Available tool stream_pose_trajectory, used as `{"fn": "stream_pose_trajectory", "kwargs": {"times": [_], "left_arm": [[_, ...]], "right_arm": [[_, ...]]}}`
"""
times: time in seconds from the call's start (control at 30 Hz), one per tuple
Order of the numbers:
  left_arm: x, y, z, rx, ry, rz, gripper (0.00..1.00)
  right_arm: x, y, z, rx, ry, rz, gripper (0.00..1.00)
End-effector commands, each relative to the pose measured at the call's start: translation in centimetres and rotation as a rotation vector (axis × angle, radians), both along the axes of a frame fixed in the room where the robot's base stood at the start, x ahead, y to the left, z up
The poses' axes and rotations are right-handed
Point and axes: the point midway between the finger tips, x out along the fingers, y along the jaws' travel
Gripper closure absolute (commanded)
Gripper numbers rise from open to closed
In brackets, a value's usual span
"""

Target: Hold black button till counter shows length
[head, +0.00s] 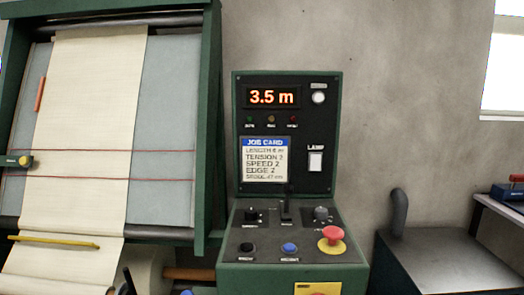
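The black button (247,247) sits at the left of the green console's sloped panel, with a small label below it that is too small to read surely. Nothing touches it. The counter (272,97) on the upright panel shows 3.5 m in orange digits. The job card (264,160) below it has a blue heading and lists length, tension 2, speed 2 and edge 2. Its length figure is blurred and looks like 6 m. Neither of my grippers is recognisable in the head view.
A blue button (289,248) and a red mushroom button (331,236) sit right of the black button. Knobs and a lever stand behind them. A cloth frame (212,130) with cream cloth (90,110) stands left. A grey cabinet (450,262) and a shelf stand right.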

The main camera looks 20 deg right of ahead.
Motion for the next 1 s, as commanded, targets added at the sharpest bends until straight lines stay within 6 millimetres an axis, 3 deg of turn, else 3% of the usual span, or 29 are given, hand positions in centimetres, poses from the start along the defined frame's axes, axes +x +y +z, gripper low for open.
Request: {"fn": "stream_pose_trajectory", "kwargs": {"times": [0.37,0.4,0.5,0.53,1.0], "left_arm": [[-0.01,0.0,0.0,0.0,0.0,0.0,0.47],[-0.01,0.0,0.0,0.0,0.0,0.0,0.47],[-0.01,0.0,0.0,0.0,0.0,0.0,0.47],[-0.01,0.0,0.0,0.0,0.0,0.0,0.47],[-0.02,0.0,-0.01,0.0,0.0,0.0,0.47]], "right_arm": [[0.0,0.0,0.0,0.0,0.0,0.0,0.57],[0.0,0.0,0.0,0.0,0.0,0.0,0.61],[0.0,0.0,0.0,0.0,0.0,0.0,0.93],[0.0,0.0,0.0,0.0,0.0,0.0,1.0],[0.0,0.0,0.0,0.0,0.0,0.0,1.0]]}}
